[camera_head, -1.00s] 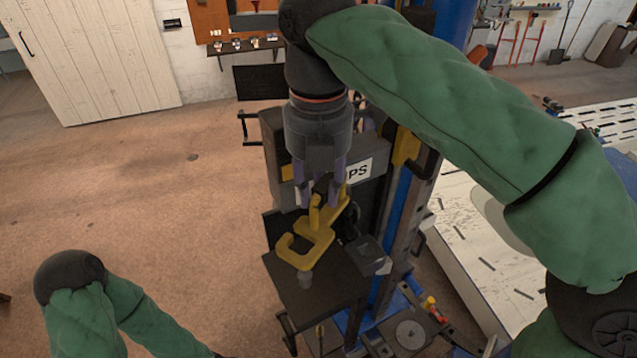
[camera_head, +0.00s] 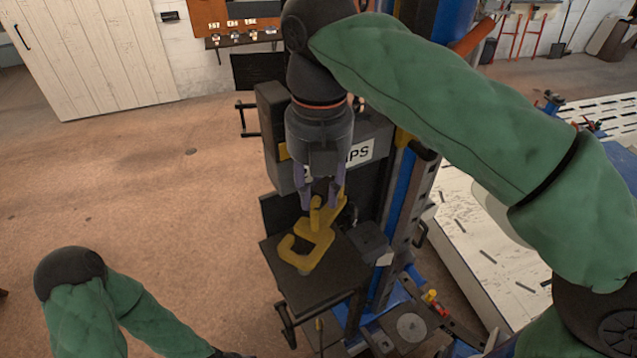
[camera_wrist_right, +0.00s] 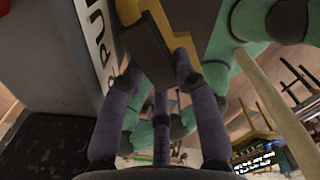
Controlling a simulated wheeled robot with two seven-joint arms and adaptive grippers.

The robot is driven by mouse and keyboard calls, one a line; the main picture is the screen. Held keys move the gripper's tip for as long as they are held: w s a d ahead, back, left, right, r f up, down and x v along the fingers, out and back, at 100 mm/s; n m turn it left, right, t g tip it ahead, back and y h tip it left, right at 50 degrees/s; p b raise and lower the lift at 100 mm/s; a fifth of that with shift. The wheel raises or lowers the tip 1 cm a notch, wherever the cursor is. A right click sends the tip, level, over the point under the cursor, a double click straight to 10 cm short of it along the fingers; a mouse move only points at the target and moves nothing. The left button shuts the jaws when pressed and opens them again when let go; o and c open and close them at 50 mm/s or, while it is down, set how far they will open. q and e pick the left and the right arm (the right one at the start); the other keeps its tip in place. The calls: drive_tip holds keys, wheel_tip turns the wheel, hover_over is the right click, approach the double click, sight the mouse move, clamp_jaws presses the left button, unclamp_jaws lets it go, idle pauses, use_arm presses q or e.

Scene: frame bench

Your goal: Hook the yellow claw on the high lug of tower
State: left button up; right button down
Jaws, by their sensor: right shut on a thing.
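The yellow claw (camera_head: 322,243) has a curved open hook at its lower left. In the head view it shows in front of and above a dark flat plate (camera_head: 318,288) on the tower. My right gripper (camera_head: 320,197) points down and is shut on the claw's upper part. The claw also shows in the right wrist view (camera_wrist_right: 184,45), beyond the purple fingers. The tower (camera_head: 408,200) is a blue and dark upright frame with a dark box lettered "PS". I cannot make out the high lug. My left arm shows at lower left, its gripper out of frame.
The lettered dark box (camera_head: 272,135) stands close behind my right gripper. A pale slotted table (camera_head: 475,255) is right of the tower. A small red and yellow part (camera_head: 435,301) is near the tower's foot. Open floor (camera_head: 150,200) lies to the left.

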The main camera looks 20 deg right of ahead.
sight(318, 214)
drive_tip(key=shift+f+b, duration=1.75)
drive_tip(key=shift+f, duration=1.05)
drive_tip(key=c, duration=0.9)
unclamp_jaws()
drive_tip(key=shift+o, duration=0.2)
wheel_tip(318, 214, up, 7)
drive_tip(key=shift+r, duration=0.25)
drive_tip(key=shift+s, duration=0.1)
